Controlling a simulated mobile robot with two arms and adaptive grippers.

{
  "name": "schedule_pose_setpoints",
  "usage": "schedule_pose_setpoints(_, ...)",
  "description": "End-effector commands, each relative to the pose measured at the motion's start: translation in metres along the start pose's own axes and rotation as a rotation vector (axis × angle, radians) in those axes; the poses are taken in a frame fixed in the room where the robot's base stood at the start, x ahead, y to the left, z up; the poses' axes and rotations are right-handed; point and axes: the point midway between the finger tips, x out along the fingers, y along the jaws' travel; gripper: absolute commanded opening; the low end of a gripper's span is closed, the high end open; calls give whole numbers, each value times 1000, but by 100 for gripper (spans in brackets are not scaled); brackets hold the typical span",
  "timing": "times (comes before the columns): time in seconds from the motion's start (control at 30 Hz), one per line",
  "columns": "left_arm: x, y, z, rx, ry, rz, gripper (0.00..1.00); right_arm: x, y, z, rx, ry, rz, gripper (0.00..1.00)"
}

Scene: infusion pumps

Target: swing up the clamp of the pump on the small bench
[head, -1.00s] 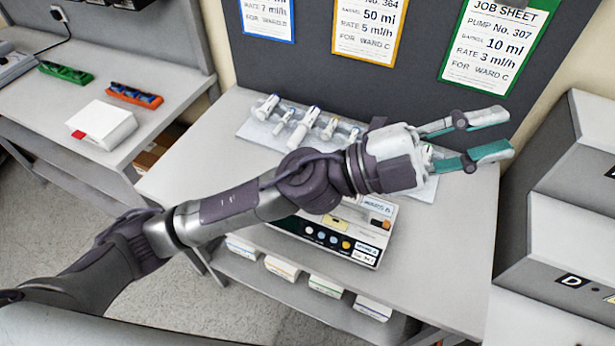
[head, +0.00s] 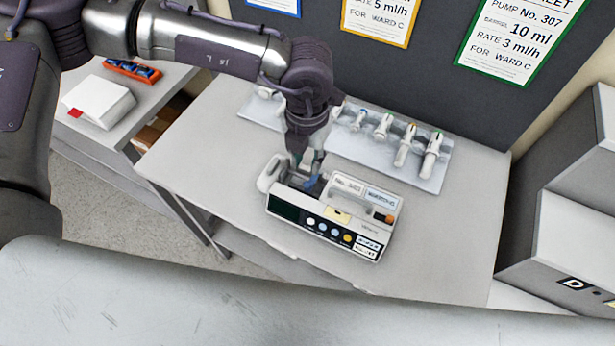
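The infusion pump (head: 330,214) sits on the small bench (head: 440,250), with its dark display and coloured buttons toward me. My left gripper (head: 309,170) points down at the left part of the pump's top, from behind. Its fingers are mostly hidden by my wrist and small in view, so I cannot tell how far apart they are. A small blue part (head: 313,183), perhaps the clamp, shows right at the fingertips. I cannot tell whether they touch it. My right gripper is not in view.
A tray of several syringes (head: 383,127) lies behind the pump. Job sheets (head: 515,40) hang on the dark board behind. A side bench at left holds a white box (head: 98,101) and an orange tray (head: 131,71). Grey shelving (head: 565,215) stands at right. The bench's right side is clear.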

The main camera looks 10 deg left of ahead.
Motion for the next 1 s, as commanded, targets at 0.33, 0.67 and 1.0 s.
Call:
schedule_pose_setpoints(0.33, 68, -1, -2, 3, 3, -2, 29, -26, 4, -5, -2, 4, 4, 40)
schedule_pose_setpoints(0.67, 94, -2, 0, 2, -1, -4, 29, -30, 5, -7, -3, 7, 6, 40)
schedule_pose_setpoints(1.0, 94, -1, 0, 2, 0, -4, 9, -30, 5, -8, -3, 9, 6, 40)
